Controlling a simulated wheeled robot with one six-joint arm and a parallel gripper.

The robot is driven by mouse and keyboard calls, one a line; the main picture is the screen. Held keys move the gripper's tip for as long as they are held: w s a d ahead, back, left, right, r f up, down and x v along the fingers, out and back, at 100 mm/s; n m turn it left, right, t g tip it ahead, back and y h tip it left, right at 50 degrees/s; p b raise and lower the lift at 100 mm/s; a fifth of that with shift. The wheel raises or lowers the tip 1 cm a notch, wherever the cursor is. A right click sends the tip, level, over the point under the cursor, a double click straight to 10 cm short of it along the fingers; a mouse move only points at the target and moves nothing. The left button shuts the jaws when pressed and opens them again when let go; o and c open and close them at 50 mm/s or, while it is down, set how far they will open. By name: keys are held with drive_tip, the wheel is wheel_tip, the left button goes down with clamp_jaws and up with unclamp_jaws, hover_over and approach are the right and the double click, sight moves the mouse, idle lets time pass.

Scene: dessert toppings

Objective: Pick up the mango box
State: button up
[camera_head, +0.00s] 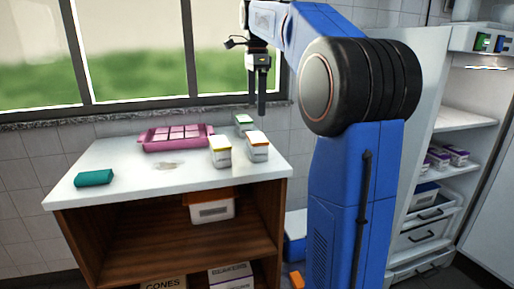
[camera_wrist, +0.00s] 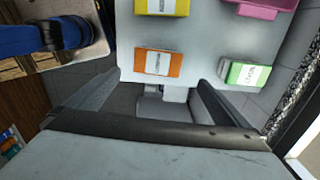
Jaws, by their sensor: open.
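Three small boxes stand on the white counter: one with an orange top (camera_head: 257,147), one with a yellow top (camera_head: 220,152) and one with a green top (camera_head: 243,123). Their labels are too small to read, so I cannot tell which is the mango box. My gripper (camera_head: 257,106) is above the counter near the back right, open and empty. In the wrist view, the orange-topped box (camera_wrist: 158,64) lies just beyond the gap between my fingers (camera_wrist: 156,82). The green-topped box (camera_wrist: 245,74) is to the right and the yellow-topped box (camera_wrist: 162,6) farther up.
A pink tray (camera_head: 176,138) with several light pieces sits left of the boxes. A teal item (camera_head: 94,178) lies at the counter's left. The window wall is behind the counter (camera_head: 130,180). Shelves below hold boxes (camera_head: 212,208). The counter's front is clear.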

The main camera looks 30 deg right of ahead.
sight(257, 137)
wheel_tip(257, 137, down, 8)
drive_tip(key=shift+r, duration=0.25)
drive_tip(key=shift+s+f, duration=0.15)
drive_tip(key=shift+f, duration=1.2)
drive_tip(key=shift+s+f, duration=0.1)
drive_tip(key=shift+f, duration=1.25)
drive_tip(key=shift+c, duration=0.3)
drive_tip(key=c, duration=1.1)
